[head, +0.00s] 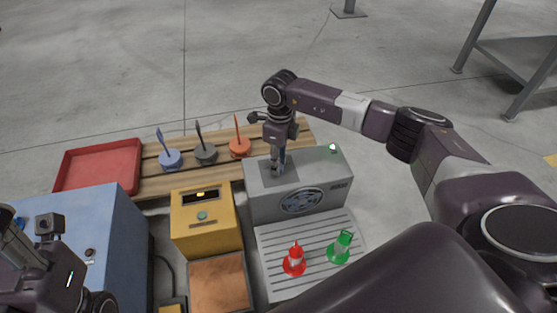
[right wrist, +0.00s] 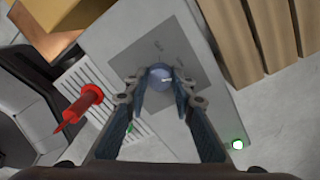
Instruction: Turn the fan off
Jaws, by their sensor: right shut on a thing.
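The fan is a light grey box (head: 328,179) with a round blue-grey fan grille (head: 303,201) on its front. A darker square plate (right wrist: 187,55) on its top carries a round blue-grey knob (right wrist: 159,76). A small green light (head: 333,148) glows at the top's back right corner; it also shows in the right wrist view (right wrist: 238,144). My right gripper (head: 278,170) points down at the plate and is shut on the knob, with a fingertip on either side. The fingers hide most of the knob in the head view. My left gripper is partly cut off at the left edge.
A yellow box (head: 205,230) stands left of the fan and a blue box (head: 115,215) further left.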

